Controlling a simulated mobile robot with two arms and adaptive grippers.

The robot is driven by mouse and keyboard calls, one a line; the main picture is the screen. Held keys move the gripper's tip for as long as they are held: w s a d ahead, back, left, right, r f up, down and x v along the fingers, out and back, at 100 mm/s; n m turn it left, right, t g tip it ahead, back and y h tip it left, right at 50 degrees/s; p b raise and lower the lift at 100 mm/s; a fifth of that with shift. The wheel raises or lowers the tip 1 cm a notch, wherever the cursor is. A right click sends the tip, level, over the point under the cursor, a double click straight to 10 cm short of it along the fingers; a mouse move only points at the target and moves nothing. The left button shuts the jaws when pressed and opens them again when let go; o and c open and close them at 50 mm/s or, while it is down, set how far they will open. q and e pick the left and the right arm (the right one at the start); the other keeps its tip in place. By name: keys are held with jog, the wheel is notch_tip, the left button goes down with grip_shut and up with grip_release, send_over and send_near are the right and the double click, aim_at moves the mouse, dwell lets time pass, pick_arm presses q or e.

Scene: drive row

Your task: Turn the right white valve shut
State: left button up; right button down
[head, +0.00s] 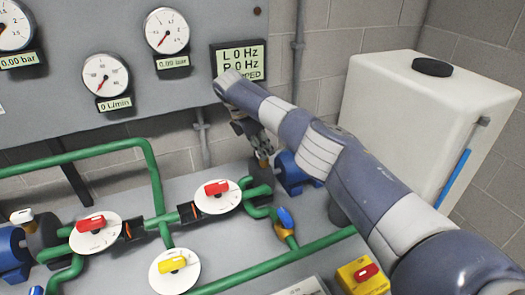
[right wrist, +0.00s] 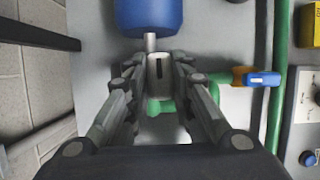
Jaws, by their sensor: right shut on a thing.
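My right gripper (head: 260,158) reaches down over the right pump, in front of the blue motor (head: 296,172). In the right wrist view its two fingers (right wrist: 158,72) are closed on the sides of the right white valve (right wrist: 157,70), whose top shows a dark slot. Green pipe shows just below the valve there, and the blue motor (right wrist: 150,16) lies above it. In the head view the gripper and arm hide most of this valve. The left white valve (head: 22,216) stands on the left pump. My left gripper is not in view.
Red-handled dial valves (head: 217,188) and a yellow-handled one (head: 172,265) stand on green pipes. A blue-handled valve (head: 286,218) is close to my right arm. A white tank (head: 420,110) stands at the right. Gauges and a display (head: 240,60) are on the panel behind.

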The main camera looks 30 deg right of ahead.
jog(key=shift+m, duration=0.3)
dwell(0.4)
jog(key=c, duration=1.4)
grip_release()
jog(key=v, duration=1.2)
jog(key=shift+w, duration=0.2)
jog(key=shift+d, duration=0.1)
